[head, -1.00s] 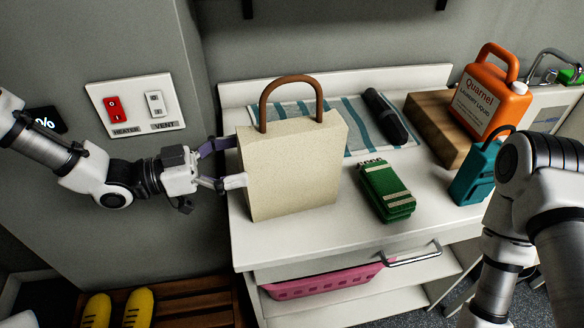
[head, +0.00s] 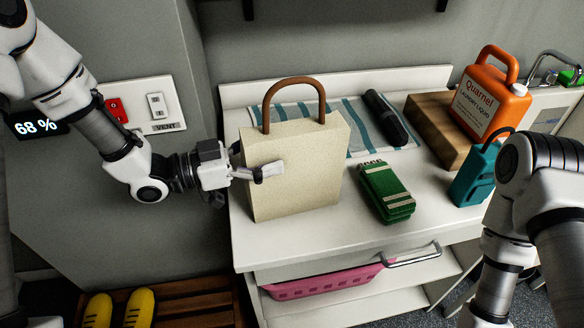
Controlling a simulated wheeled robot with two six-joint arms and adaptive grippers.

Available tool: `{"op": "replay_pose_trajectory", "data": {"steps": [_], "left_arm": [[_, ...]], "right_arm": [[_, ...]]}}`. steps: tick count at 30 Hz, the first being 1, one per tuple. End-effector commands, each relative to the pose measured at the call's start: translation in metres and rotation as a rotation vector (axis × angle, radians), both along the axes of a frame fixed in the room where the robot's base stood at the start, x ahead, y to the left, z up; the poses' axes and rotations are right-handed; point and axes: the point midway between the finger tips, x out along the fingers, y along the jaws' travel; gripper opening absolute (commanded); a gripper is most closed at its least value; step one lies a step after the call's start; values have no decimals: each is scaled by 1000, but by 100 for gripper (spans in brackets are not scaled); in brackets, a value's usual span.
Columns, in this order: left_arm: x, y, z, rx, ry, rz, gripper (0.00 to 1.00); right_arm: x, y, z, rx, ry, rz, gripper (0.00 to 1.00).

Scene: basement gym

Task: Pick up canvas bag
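The canvas bag (head: 297,185) is cream, with a brown arched handle (head: 294,88). It stands upright on the left part of the white counter. My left gripper (head: 258,160) is at the bag's left side.
On the white counter (head: 290,240) are a green strapped bundle (head: 386,192), a striped towel (head: 352,112) with a dark rolled item (head: 385,117), a wooden block (head: 437,122), an orange jug (head: 487,95) and a teal container (head: 473,175). A pink basket (head: 320,284) sits below.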

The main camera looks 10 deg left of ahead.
Motion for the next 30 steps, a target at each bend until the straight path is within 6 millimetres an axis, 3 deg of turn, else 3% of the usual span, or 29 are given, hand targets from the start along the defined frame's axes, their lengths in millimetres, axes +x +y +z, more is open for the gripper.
{"op": "replay_pose_trajectory", "data": {"steps": [11,14,24,30], "left_arm": [[0,0,6,-1,-3,0,0],[0,0,18,0,-4,0,0],[0,0,92,-1,-5,0,0],[0,0,101,-1,0,0,0]], "right_arm": [[0,0,0,0,0,0,40],[0,0,0,0,0,0,40],[0,0,2,0,0,0,40],[0,0,2,0,0,0,40]]}}
